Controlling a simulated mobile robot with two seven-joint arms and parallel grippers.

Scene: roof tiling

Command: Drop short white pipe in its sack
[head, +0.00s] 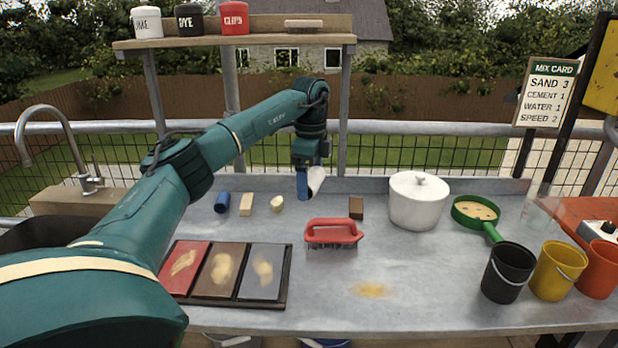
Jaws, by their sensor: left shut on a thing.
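My left gripper (309,182) hangs above the back middle of the metal bench, with its fingers pointing down. It is shut on a small white piece, which looks like the short white pipe (317,179). The fingers and wrist partly hide the pipe, and it appears held above the bench top. I cannot make out a sack in this view. My right gripper is not in view.
A red-handled brush (334,231) stands below the gripper. A white lidded pot (418,200), green pan (474,211) and several buckets fill the right. A blue cylinder (222,202) and small blocks lie left, behind a three-part tray (289,280). The front middle is mostly free.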

